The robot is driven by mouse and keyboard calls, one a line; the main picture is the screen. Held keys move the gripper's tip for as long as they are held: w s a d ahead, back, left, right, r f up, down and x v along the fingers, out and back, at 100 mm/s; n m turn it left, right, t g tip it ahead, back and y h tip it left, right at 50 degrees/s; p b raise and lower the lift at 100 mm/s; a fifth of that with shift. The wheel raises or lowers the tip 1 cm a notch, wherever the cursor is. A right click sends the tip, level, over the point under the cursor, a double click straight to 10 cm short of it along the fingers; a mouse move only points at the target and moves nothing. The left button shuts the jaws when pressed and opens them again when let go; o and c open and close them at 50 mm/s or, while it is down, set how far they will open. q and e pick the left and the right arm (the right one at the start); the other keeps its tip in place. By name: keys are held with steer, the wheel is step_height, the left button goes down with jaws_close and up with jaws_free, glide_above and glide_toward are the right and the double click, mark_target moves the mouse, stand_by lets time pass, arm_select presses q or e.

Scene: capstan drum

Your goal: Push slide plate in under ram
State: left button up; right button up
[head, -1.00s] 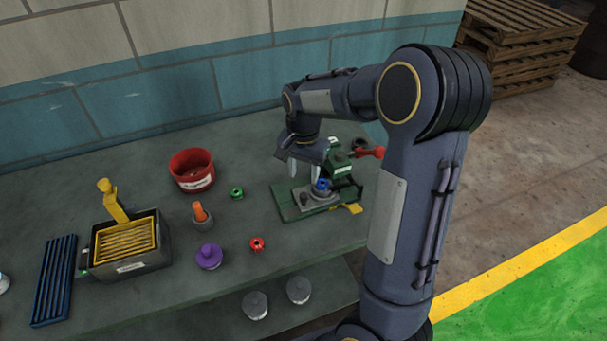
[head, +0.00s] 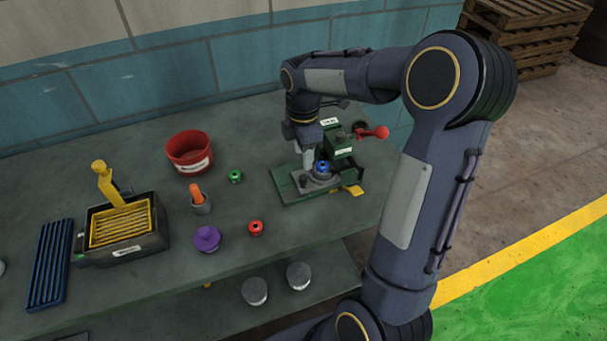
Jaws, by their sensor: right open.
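The green press (head: 338,137) with its ram stands toward the back right of the bench, a red-knobbed lever (head: 375,132) on its right side. The grey slide plate (head: 313,185) lies on the press's green base (head: 289,196), in front of the ram housing. A blue ring-shaped part (head: 322,167) sits on the plate. My right gripper (head: 308,160) points down over the base, just behind and left of the blue part. It is open. I cannot tell whether its fingers touch the plate. My left gripper is not in view.
A yellow tab (head: 348,191) sticks out at the base's right.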

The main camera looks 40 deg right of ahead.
mark_target(304, 177)
steer(key=n, duration=0.2)
steer(key=shift+n, duration=0.4)
steer(key=shift+f, duration=0.15)
step_height(304, 177, down, 8)
steer(key=shift+r, duration=0.25)
jaws_close()
